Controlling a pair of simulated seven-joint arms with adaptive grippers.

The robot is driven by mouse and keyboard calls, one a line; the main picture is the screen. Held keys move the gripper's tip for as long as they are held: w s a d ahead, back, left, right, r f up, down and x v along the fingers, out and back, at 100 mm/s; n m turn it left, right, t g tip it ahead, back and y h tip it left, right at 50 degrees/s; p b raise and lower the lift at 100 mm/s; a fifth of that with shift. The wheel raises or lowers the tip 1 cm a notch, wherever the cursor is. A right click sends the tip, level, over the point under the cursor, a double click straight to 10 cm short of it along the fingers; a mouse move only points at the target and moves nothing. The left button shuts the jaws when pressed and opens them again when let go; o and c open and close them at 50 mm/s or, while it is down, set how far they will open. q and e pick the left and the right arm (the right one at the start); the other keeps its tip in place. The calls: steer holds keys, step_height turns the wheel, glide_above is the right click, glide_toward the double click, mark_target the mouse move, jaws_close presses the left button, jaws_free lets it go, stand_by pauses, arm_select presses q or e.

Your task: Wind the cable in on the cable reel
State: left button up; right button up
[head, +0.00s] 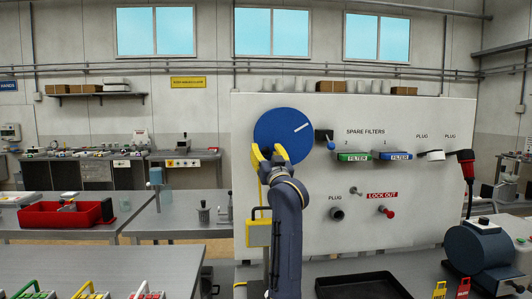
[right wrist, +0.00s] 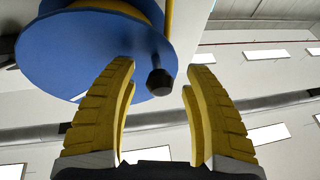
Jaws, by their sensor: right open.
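The cable reel (head: 288,128) is a round blue disc with a white line on its face, on the upper left of the white panel in the head view. In the right wrist view the reel (right wrist: 95,45) shows yellow cable around its hub. A dark crank knob (right wrist: 161,82) stands out from its rim. My right gripper (head: 269,155) is at the reel's lower left edge. In the right wrist view its yellow fingers (right wrist: 160,72) are open, one on each side of the knob, with gaps to it. A yellow strand (head: 264,195) hangs below the reel, partly behind my arm.
The white panel (head: 400,225) carries filters, plugs and a red lock-out knob (head: 386,211). A black tray (head: 360,286) and a grey drum-shaped machine (head: 480,255) stand on the bench in front. A red bin (head: 60,215) is on the left table.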

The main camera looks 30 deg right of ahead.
steer(key=shift+c, duration=0.5)
jaws_close()
